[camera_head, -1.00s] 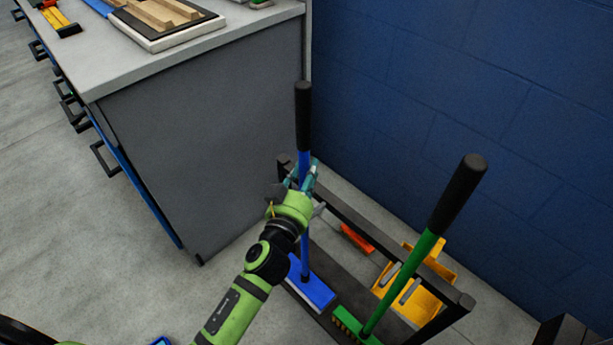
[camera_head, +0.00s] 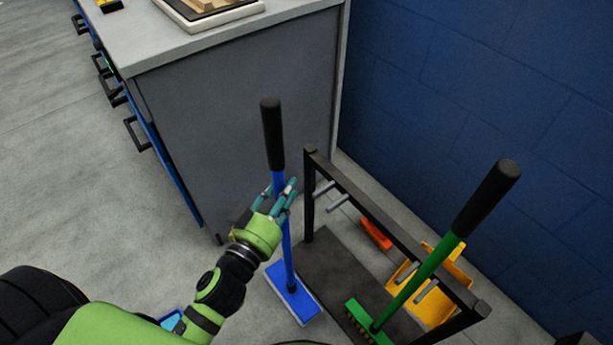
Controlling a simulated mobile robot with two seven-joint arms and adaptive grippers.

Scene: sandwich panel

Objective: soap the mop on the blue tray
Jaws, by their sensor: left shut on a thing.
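The mop has a blue handle with a black grip (camera_head: 272,135) and a flat blue head (camera_head: 291,294). My left gripper (camera_head: 284,199) is shut on the mop's handle, below the black grip. The mop stands nearly upright, its head beside the left edge of the dark rack base. I cannot tell whether the head touches the floor. My right gripper is not in view.
A dark rack (camera_head: 393,225) with pegs holds a green broom (camera_head: 425,272). A yellow dustpan (camera_head: 437,300) and an orange item (camera_head: 376,234) are near it. A grey cabinet (camera_head: 240,110) and blue wall stand behind. Open floor (camera_head: 90,210) lies left.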

